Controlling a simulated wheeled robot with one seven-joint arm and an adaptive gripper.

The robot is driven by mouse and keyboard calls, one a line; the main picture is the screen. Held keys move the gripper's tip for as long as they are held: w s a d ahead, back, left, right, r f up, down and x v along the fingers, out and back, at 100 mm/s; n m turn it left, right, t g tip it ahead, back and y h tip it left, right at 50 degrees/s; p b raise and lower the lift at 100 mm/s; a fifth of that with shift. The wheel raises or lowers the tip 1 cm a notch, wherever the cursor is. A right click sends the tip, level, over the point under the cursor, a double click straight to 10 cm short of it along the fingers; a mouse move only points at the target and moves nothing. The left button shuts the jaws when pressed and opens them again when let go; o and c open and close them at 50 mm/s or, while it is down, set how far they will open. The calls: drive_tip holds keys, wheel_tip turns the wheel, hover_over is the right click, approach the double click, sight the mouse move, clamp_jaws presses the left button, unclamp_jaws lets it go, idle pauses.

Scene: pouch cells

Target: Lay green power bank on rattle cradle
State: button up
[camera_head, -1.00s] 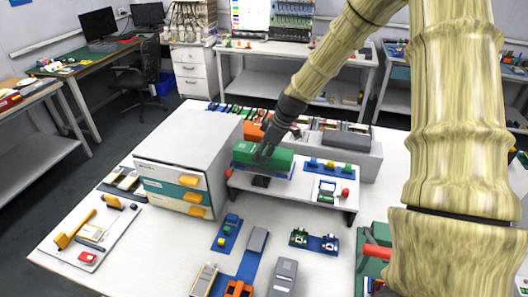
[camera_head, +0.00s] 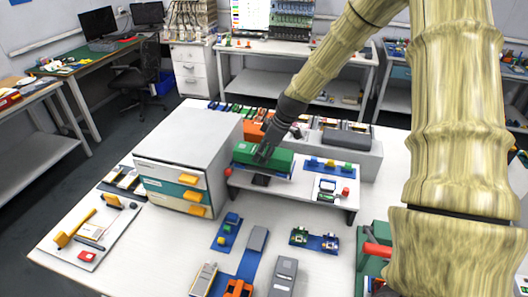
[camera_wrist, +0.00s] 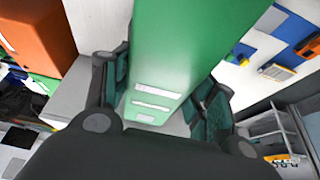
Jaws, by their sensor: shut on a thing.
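The green power bank (camera_head: 276,159) is a long green block at the left part of the white raised shelf, behind its front edge. A blue strip shows along its lower edge. My gripper (camera_head: 262,156) reaches down on it from the upper right. In the wrist view, my gripper (camera_wrist: 158,100) has its dark fingers on both sides of the green power bank (camera_wrist: 178,45), shut on it, with pale labels near the palm. I cannot tell whether the power bank touches the shelf. I cannot tell for sure which item is the rattle cradle.
A drawer cabinet (camera_head: 188,150) with yellow handles stands close left of the shelf (camera_head: 290,190). A blue strip with small coloured parts (camera_head: 328,165) and a red knob (camera_head: 345,192) are on the shelf's right. A green fixture with a red handle (camera_head: 377,252) stands front right.

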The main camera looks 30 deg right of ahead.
drive_tip(key=shift+f+b, duration=0.5)
drive_tip(key=shift+f, duration=0.35)
drive_tip(key=o, duration=1.4)
drive_tip(key=shift+c, duration=0.2)
drive_tip(key=shift+v, duration=6.05)
